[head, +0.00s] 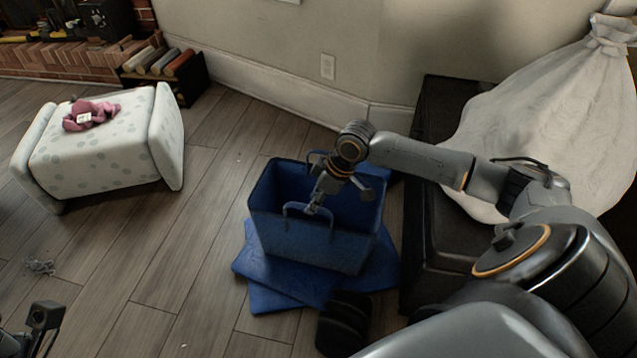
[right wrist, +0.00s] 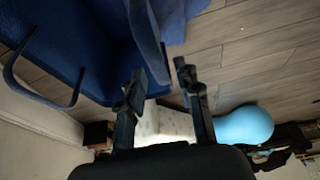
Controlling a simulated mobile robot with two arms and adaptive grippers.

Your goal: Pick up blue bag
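The blue bag (head: 308,240) stands upright and open-topped on the floor, on flat blue pieces. Its near handle (head: 309,209) rises from the near rim. My right gripper (head: 316,203) reaches down over the bag's opening, right at that handle. In the right wrist view the two fingers (right wrist: 158,80) are apart. A blue part of the bag (right wrist: 148,35) reaches down to the gap between them; I cannot tell whether they touch it. The other handle (right wrist: 40,95) shows at the left there. A dark part of my left arm's end (head: 45,316) shows at the lower left of the head view.
A black chest (head: 432,215) with a big white sack (head: 550,110) on it stands close right of the bag. A spotted white ottoman (head: 100,140) bearing a pink item (head: 91,115) is at the left. Wooden floor between them is mostly clear. The wall is behind.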

